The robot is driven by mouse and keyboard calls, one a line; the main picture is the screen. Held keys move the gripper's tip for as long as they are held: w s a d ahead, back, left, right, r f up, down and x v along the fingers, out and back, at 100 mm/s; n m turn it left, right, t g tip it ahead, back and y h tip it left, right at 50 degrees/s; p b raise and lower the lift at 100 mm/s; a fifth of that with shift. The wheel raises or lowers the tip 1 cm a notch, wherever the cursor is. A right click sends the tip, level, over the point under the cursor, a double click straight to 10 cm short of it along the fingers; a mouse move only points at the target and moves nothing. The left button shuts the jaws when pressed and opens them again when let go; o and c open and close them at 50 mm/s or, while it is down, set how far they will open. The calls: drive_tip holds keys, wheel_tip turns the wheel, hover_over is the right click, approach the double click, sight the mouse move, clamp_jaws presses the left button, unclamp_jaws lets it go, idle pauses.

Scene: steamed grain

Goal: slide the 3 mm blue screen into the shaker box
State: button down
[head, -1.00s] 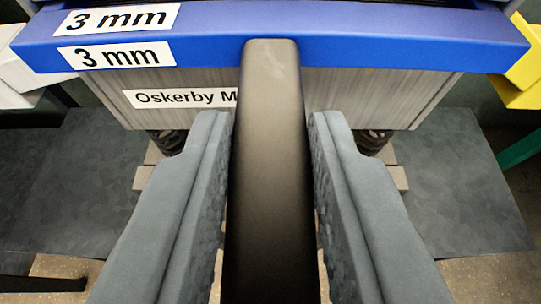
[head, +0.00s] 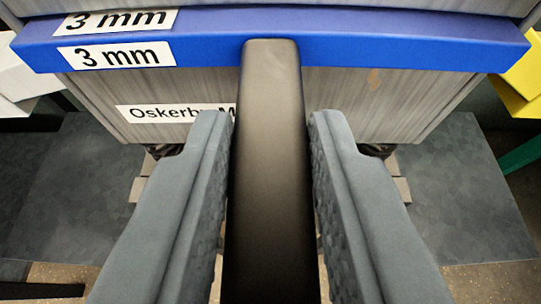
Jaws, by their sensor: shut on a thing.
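The blue screen (head: 400,45) lies across the top of the head view, with white "3 mm" labels on its left end. A dark handle (head: 270,160) runs from its front edge toward me. My gripper (head: 270,130) is shut on this handle, one grey finger on each side. The shaker box (head: 350,105) is a grey metal body with an "Oskerby M..." label, partly hidden by the handle and fingers. It shows just below the blue front bar, and grey metal also shows above the bar. The rest of the screen behind its front is hidden.
A white object (head: 25,75) stands at the left edge and a yellow one (head: 525,80) at the right edge. A green bar (head: 520,153) is at the right. Dark grey plates (head: 465,195) lie below, over a speckled floor.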

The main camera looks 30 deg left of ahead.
drive_tip(key=shift+w+a, duration=0.5)
drive_tip(key=shift+w, duration=0.25)
idle(0.8)
drive_tip(key=c, duration=1.1)
unclamp_jaws()
drive_tip(key=s+d+r+m+t+h, duration=0.2)
drive_tip(key=s+d+r, duration=1.1)
drive_tip(key=s, duration=0.2)
drive_tip(key=s+d+r+m+t+h, duration=0.2)
drive_tip(key=s+d+r+t, duration=0.1)
drive_tip(key=s+d+r, duration=1.15)
drive_tip(key=s+d+m+h, duration=0.1)
drive_tip(key=s+d, duration=0.1)
drive_tip(key=s, duration=0.7)
drive_tip(key=s+d+r+m+h, duration=0.1)
drive_tip(key=s+d, duration=0.2)
drive_tip(key=s, duration=0.6)
drive_tip(key=s+d+t+h, duration=0.1)
drive_tip(key=s+d, duration=0.2)
drive_tip(key=s, duration=0.6)
drive_tip(key=shift+s+r+m+h, duration=0.15)
drive_tip(key=shift+r+m+h, duration=0.15)
drive_tip(key=shift+r+m, duration=0.1)
